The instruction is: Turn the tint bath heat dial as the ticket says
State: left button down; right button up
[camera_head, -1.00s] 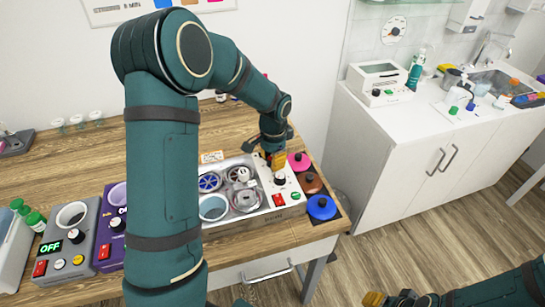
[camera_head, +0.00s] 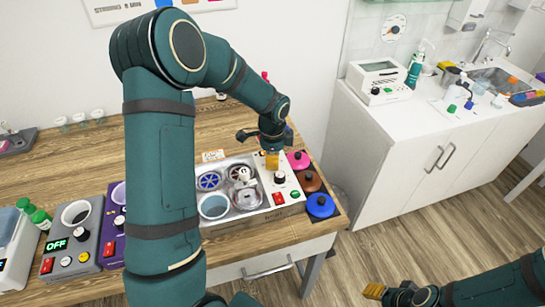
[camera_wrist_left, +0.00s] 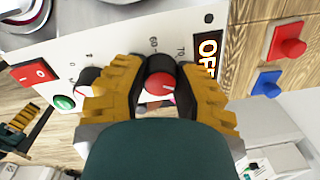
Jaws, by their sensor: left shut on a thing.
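The tint bath (camera_head: 268,214) is a white box with several round wells on the wooden bench. My left gripper (camera_head: 271,161) is over its back right part. In the left wrist view its yellow fingers are shut on a red-topped black dial (camera_wrist_left: 160,84). Scale numbers 60 and 70 show past the dial; I cannot tell which number its white mark meets. A display (camera_wrist_left: 207,58) beside it reads OFF. Another black knob (camera_head: 280,177) is free, nearer the front. A small orange-edged card (camera_head: 212,156) stands behind the bath, unreadable. My right gripper (camera_head: 374,291) is low, away from the bench.
Pink (camera_head: 298,160), brown (camera_head: 307,181) and blue (camera_head: 320,206) lids lie right of the bath. A grey unit (camera_head: 72,236) reading OFF stands at left, beside a purple one. A red switch (camera_wrist_left: 36,72) and green button (camera_wrist_left: 63,102) are near the held dial.

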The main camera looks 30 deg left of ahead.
pick_arm(q)
jog(key=shift+f, duration=0.1)
jog(key=c, duration=0.6)
grip_release()
